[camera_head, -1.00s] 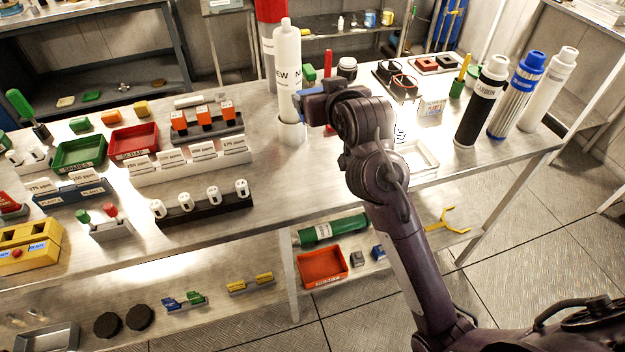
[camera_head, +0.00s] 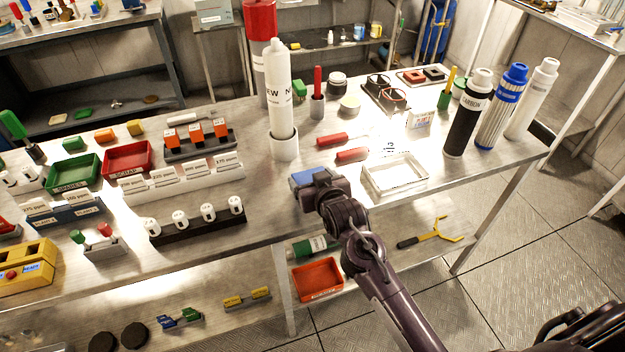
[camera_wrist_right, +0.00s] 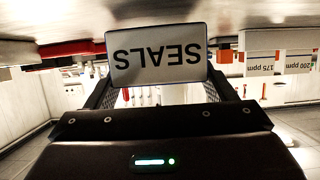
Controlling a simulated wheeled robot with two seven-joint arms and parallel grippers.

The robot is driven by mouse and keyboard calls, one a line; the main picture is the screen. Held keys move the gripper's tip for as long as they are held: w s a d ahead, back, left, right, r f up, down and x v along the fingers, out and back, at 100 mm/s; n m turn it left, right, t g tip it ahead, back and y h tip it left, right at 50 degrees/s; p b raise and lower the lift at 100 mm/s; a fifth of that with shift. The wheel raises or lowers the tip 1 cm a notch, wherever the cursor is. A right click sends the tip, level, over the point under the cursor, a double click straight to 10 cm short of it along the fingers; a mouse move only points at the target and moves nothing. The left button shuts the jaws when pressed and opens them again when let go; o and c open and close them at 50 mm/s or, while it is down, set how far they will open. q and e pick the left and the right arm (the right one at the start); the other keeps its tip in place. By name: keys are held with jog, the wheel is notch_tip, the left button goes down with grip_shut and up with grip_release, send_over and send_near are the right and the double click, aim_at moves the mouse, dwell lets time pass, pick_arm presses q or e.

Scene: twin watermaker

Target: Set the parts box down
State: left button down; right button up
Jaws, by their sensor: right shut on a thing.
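My right gripper (camera_head: 318,186) is shut on the box, with a dark finger on each side in the wrist view. The box is low over the bench top (camera_head: 262,205). I cannot tell whether it touches the surface. My left gripper is not in view.
A clear tray (camera_head: 395,188) is right of the box. A white cylinder in a round holder (camera_head: 284,146) stands behind left. White labelled blocks (camera_head: 180,182) and a black rack (camera_head: 195,228) are left. Bench around the box is mostly bare.

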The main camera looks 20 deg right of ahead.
jog(key=shift+f, duration=0.3)
jog(key=shift+f, duration=0.15)
jog(key=o, duration=1.1)
jog(key=shift+c, duration=0.2)
jog(key=b+v, duration=0.1)
jog(key=v, duration=1.1)
